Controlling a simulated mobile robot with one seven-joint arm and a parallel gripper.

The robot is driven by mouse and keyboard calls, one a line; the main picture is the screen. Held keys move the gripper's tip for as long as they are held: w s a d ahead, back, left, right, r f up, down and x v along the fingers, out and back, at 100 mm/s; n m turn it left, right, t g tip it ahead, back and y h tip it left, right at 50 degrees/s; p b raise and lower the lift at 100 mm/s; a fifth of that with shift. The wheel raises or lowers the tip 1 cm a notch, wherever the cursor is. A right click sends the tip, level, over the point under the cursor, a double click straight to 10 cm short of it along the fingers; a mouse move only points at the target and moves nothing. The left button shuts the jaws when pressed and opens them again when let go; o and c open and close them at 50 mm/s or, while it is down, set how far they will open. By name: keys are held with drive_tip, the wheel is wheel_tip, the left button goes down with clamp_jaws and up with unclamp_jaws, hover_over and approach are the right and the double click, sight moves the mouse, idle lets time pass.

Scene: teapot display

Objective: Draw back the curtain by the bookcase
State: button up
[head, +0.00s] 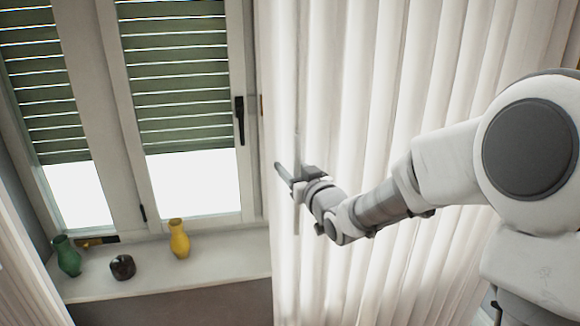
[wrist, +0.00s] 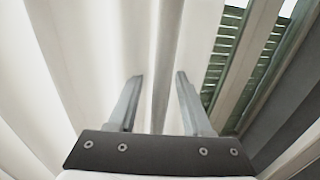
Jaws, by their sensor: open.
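A long white pleated curtain (head: 385,70) hangs to the right of the window in the head view. Its left edge lies beside the window frame. My gripper (head: 287,172) is at this left edge, about level with the lower part of the window. In the wrist view my gripper (wrist: 158,80) is open, with its two fingers apart. A fold of the curtain (wrist: 168,45) shows between and beyond the fingers. I cannot tell whether the fingers touch the cloth. No bookcase shows in either view.
The window (head: 180,80) has green slatted shutters partly lowered and a dark handle (head: 239,120). A green vase (head: 67,256), a dark round pot (head: 122,267) and a yellow vase (head: 179,239) stand on the sill (head: 225,262). Another curtain (head: 22,265) hangs at the lower left.

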clamp_jaws()
idle(1.4)
